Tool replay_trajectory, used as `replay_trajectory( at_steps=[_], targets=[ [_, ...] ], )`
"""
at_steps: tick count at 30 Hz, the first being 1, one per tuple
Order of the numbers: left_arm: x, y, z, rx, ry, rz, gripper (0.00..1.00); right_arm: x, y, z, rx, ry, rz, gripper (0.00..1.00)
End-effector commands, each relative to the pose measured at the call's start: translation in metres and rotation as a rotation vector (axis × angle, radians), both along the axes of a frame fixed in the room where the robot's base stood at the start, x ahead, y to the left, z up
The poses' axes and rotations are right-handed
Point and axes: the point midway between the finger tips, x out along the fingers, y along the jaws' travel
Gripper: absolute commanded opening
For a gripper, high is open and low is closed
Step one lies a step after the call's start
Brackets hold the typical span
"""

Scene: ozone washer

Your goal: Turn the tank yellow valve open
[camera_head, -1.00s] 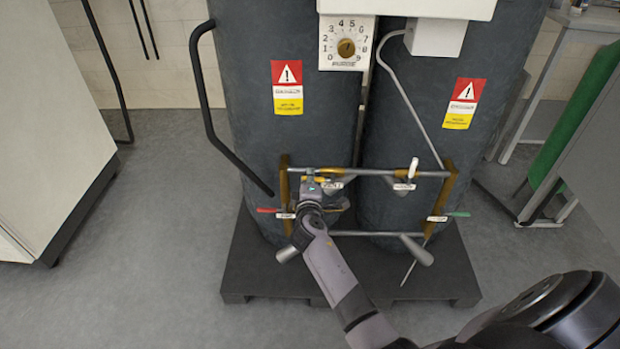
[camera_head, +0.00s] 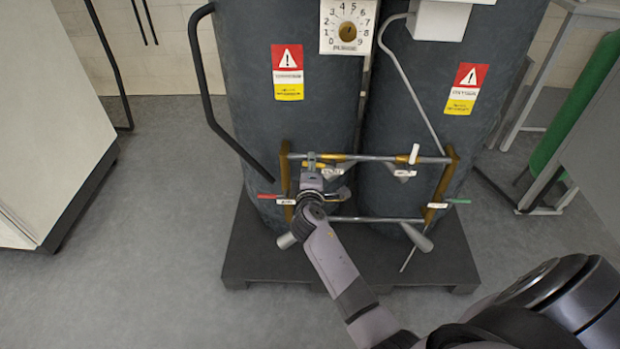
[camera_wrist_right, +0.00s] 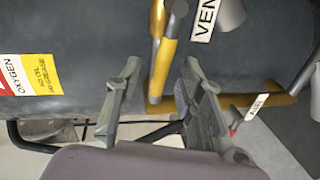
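The yellow valve handle (camera_wrist_right: 166,52) is a narrow bar in the right wrist view, beside a white label that starts with "VEN". Its lower part lies between my right gripper's (camera_wrist_right: 161,66) two grey fingers, which are spread with clear space on both sides of the bar. In the head view my right gripper (camera_head: 313,167) is at the upper left of the pipe frame (camera_head: 375,158), in front of the left tank (camera_head: 300,125). The arm hides part of the valve there. My left gripper is not in view.
A red handle (camera_head: 266,196) is left of my gripper, near the brass upright (camera_head: 285,165). A white handle (camera_head: 414,153) and a green handle (camera_head: 460,201) are further right. A bent black bar (camera_head: 215,125) runs at the left. The tanks stand on a dark pallet (camera_head: 255,270).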

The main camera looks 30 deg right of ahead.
Motion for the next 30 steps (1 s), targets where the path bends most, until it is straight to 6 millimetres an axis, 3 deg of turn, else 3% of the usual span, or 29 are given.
replay_trajectory(
  at_steps=[9,15,27,30],
  targets=[
    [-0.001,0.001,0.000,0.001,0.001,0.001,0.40,-0.058,0.034,0.012,0.002,0.001,0.001,0.35],
    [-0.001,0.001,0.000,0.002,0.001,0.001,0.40,-0.082,0.048,0.018,0.001,0.001,0.000,0.35],
    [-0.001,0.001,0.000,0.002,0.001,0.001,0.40,-0.089,0.052,0.021,0.000,0.000,0.000,0.35],
    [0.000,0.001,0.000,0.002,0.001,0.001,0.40,-0.088,0.051,0.021,0.017,-0.011,-0.004,0.28]
  ],
)
